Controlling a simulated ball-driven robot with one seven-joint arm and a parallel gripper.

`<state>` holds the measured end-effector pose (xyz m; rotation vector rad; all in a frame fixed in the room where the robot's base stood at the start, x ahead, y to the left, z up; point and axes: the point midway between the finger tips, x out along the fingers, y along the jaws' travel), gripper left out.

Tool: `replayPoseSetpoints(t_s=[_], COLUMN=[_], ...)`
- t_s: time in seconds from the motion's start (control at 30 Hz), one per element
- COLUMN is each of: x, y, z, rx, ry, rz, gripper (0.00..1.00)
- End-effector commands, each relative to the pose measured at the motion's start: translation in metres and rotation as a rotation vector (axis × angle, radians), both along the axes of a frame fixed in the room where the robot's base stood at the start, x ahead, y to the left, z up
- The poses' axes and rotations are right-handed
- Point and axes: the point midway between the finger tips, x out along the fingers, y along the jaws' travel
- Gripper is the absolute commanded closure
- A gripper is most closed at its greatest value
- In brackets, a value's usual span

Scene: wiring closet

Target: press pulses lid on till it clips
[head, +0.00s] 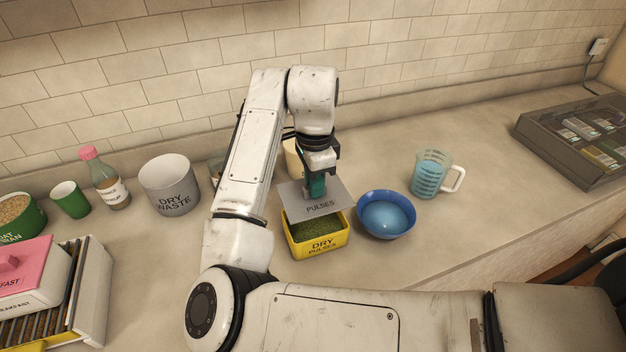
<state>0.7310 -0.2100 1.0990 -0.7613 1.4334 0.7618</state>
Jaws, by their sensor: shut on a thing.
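The pulses lid (331,201) is a grey flat plate lettered PULSES. It is tilted and sits above the yellow dry pulses box (322,248), apart from its front rim, with green pulses (318,229) showing in the gap. Whether the lid touches the box's back rim is hidden. My gripper (317,188) is over the lid and shut on a teal part at its top, which looks like the lid's handle. The fingertips are partly hidden by my wrist.
A blue bowl (373,226) stands close at the box's right. A measuring jug (428,175) is farther right. A dry waste bin (167,198), a bottle (109,190) and a green cup (70,202) stand left. The front right counter is clear.

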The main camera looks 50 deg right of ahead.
Motion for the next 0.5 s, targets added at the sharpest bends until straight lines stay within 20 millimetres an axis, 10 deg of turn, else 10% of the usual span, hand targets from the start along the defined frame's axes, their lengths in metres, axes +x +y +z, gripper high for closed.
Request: replayPoseSetpoints(t_s=[0.5], x=[0.000], y=[0.000], z=[-0.014], rx=[0.000], ry=[0.001], rz=[0.000], gripper=[1.00])
